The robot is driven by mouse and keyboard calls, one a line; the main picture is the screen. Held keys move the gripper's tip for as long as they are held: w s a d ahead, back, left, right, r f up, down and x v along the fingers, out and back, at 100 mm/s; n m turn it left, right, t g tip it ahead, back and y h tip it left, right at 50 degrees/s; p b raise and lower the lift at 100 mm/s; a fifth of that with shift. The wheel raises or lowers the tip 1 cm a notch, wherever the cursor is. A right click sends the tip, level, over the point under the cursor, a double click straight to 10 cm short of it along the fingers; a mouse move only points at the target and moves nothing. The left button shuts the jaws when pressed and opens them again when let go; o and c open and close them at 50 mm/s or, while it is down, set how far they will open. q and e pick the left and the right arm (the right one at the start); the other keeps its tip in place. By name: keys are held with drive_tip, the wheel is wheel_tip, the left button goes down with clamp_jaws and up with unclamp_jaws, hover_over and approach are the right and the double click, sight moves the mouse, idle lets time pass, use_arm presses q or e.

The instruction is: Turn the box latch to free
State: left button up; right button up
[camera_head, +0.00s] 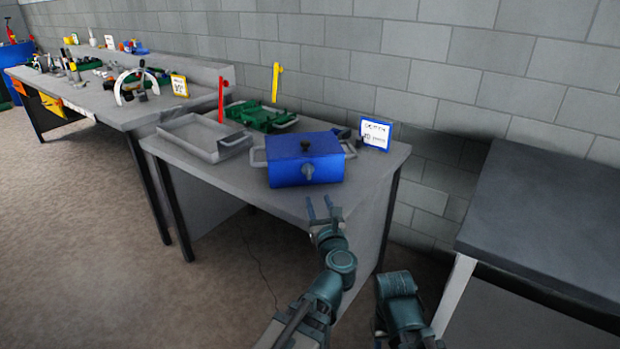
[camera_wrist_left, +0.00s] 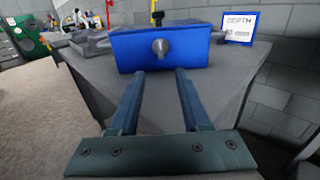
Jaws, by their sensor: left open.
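A blue box (camera_head: 304,160) with side handles and a dark knob on its lid stands near the front of the grey table. A grey latch knob (camera_head: 307,171) is on its front face. In the left wrist view the blue box (camera_wrist_left: 150,52) is straight ahead, with the latch (camera_wrist_left: 161,46) a little above the space between my fingers. My left gripper (camera_head: 325,208) is open and empty, in front of the box and apart from it. My right arm shows at the lower right of the head view, but its fingers cannot be made out.
A grey tray (camera_head: 186,139) and a green tray (camera_head: 262,117) lie left of and behind the box. A blue-framed sign (camera_head: 375,134) stands right of it. Red (camera_head: 221,100) and yellow (camera_head: 275,83) posts rise behind. A dark table (camera_head: 550,225) is at the right.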

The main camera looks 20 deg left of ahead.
sight(309, 173)
use_arm(q)
drive_tip(key=x, duration=1.3)
drive_tip(key=shift+w+a, duration=0.15)
drive_tip(key=shift+w, duration=0.2)
clamp_jaws()
